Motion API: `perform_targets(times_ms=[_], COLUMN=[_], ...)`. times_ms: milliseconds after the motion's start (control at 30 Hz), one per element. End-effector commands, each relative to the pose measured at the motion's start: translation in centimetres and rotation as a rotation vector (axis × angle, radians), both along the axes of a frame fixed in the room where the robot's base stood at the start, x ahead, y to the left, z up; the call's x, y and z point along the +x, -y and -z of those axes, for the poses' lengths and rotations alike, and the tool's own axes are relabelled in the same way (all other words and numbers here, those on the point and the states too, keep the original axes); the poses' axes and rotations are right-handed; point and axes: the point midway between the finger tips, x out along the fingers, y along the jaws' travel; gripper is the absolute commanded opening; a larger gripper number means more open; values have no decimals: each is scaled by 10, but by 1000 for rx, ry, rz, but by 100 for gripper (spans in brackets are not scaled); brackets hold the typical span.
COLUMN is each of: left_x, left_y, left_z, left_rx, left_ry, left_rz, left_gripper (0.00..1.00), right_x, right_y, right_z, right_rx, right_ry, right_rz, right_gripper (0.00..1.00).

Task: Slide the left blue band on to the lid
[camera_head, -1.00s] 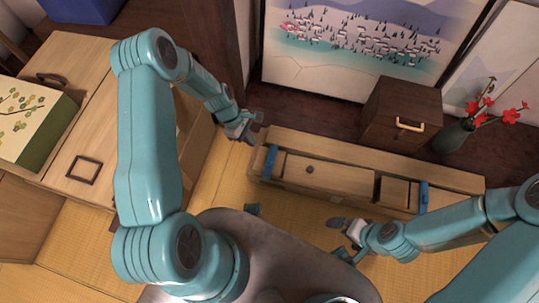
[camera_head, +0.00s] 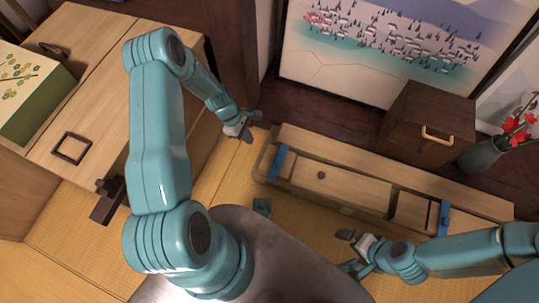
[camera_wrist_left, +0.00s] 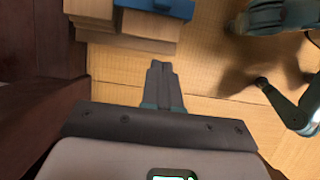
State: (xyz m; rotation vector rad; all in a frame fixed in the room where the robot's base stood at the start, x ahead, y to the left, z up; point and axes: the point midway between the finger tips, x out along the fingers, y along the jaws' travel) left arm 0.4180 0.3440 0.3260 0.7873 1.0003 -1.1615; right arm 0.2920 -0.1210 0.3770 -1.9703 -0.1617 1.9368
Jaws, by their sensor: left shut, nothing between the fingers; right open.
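A long wooden box (camera_head: 300,141) lies on the tatami. Its lid, a light panel (camera_head: 350,190) with a dark round knob (camera_head: 321,175), lies along the top. The left blue band (camera_head: 279,162) sits across the box near its left end, beside the lid's left edge; a blue band also shows at the top of the left wrist view (camera_wrist_left: 155,6). A right blue band (camera_head: 444,218) crosses the other end. My left gripper (camera_head: 249,137) is shut and empty, apart from the box's left end. My right gripper (camera_head: 347,252) is open in front of the box, touching nothing visible.
A dark wooden cabinet (camera_head: 428,117) and a vase (camera_head: 481,155) with red flowers stand behind the box. A painted screen (camera_head: 380,50) is at the back. A wooden chest (camera_head: 105,100) stands left. Bare tatami (camera_head: 310,225) lies in front of the box.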

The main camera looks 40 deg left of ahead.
Motion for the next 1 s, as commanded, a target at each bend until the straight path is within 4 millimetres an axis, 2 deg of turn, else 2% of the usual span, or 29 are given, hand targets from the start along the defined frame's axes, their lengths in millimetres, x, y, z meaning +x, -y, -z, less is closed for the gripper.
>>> perform_targets(times_ms=[167,267,700,833,1000], left_x=[2,4,12,18,21], left_y=[2,6,39,59,73], left_z=[3,13,98,95,94], left_rx=[0,-1,-1,-1,0], left_ry=[0,-1,-1,1,2], left_rz=[2,3,5,8,5], left_gripper=[0,0,0,0,0], right_x=[0,1,8,9,10], right_y=[0,1,8,9,9], right_z=[1,6,40,43,46], right_rx=[0,0,-6,-7,-7], right_ry=[0,1,15,16,17], right_rz=[0,3,31,35,38], right_gripper=[100,100,100,100,100])
